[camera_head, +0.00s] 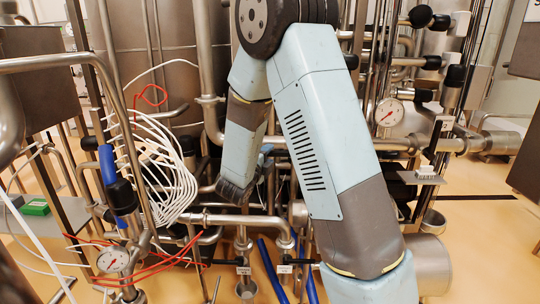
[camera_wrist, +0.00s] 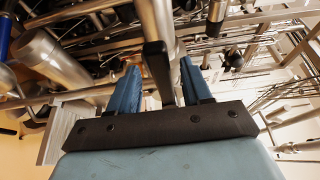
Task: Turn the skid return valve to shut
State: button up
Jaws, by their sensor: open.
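In the wrist view my gripper (camera_wrist: 159,66) is open, with its two blue fingers apart. A black lever handle (camera_wrist: 157,72) lies in line with the gap between the fingers, at the end of a steel part (camera_wrist: 157,20). I cannot tell whether the fingers touch it, and no label shows there. In the head view my arm covers much of the middle, and the fingers cannot be made out clearly. Two small white tags, left (camera_head: 243,270) and right (camera_head: 284,268), hang on low valves with black handles; their text is unreadable. I cannot tell which is the skid return valve.
A pressure gauge (camera_head: 389,112) is on the right, another gauge (camera_head: 113,260) at lower left. Coiled white hoses (camera_head: 165,170) and red cables (camera_head: 150,268) crowd the left. A large steel cylinder (camera_wrist: 55,60) is left of the fingers. Pipes surround the arm closely.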

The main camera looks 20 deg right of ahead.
jog(key=shift+x, duration=1.05)
jog(key=shift+c, duration=0.3)
jog(key=shift+f, duration=0.1)
grip_shut()
